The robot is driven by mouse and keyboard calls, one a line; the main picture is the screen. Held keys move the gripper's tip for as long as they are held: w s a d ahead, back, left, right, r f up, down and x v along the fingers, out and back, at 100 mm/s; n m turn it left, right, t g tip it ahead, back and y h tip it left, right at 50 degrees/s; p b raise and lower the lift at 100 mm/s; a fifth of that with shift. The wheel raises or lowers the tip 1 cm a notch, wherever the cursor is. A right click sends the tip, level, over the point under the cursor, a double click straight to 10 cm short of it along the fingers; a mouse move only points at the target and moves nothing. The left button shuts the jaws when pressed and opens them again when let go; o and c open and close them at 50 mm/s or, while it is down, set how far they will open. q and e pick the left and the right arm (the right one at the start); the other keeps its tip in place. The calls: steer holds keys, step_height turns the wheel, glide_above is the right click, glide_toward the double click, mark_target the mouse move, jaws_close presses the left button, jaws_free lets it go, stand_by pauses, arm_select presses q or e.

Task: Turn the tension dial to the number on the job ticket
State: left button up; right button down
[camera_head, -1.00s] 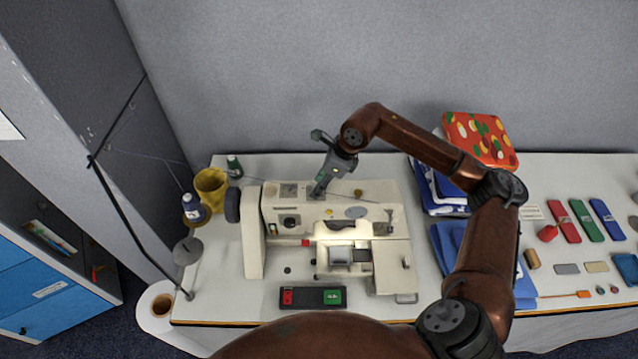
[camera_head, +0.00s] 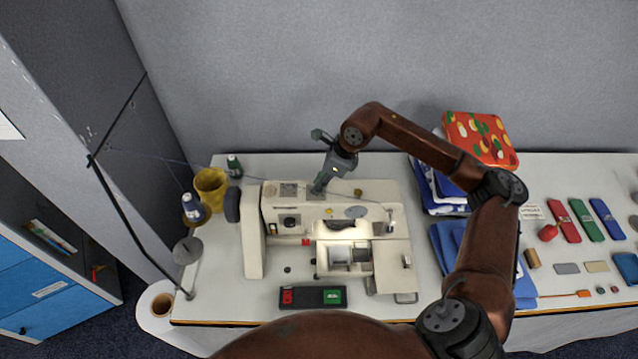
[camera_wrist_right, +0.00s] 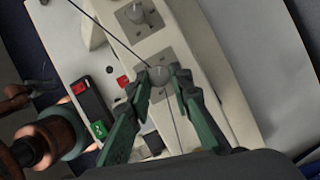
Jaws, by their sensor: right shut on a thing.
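The cream sewing machine (camera_head: 333,205) stands on the white table. My right gripper (camera_head: 318,188) reaches down to its top from behind. In the right wrist view, the green fingers of my right gripper (camera_wrist_right: 163,77) are shut on a grey round dial (camera_wrist_right: 160,75) set in a square plate. A second grey dial (camera_wrist_right: 135,12) on a similar plate stands free beside it. In the head view the gripped dial is mostly hidden by the fingers. A small printed white card (camera_head: 531,212) lies right of the machine; its text is too small to read.
A black box with red and green buttons (camera_head: 313,297) lies before the machine. A yellow cup (camera_head: 210,188) and thread cones stand left, with a thread stand. Folded blue cloth (camera_head: 445,245) lies right, under my right arm. Colored cases (camera_head: 585,220) lie farther right.

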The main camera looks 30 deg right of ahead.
steer(key=n+b, duration=0.2)
steer(key=shift+w+d+f+n+g+y, duration=0.1)
steer(key=shift+w+n+g+y, duration=0.1)
steer(key=shift+n+g+y, duration=0.15)
steer(key=n+g+b, duration=0.1)
steer(key=n, duration=0.1)
steer(key=shift+w+n+b, duration=0.1)
steer(key=shift+n+b, duration=0.25)
steer(key=shift+b, duration=0.05)
steer(key=n+b, duration=0.1)
steer(key=n+g+b, duration=0.1)
steer(key=n, duration=0.1)
steer(key=shift+w+g+y, duration=0.15)
steer(key=shift+g+y, duration=0.1)
steer(key=shift+n+g+b, duration=0.5)
steer(key=shift+n+b, duration=0.15)
steer(key=shift+n, duration=1.05)
steer(key=c, duration=1.7)
jaws_free()
steer(key=shift+c, duration=0.2)
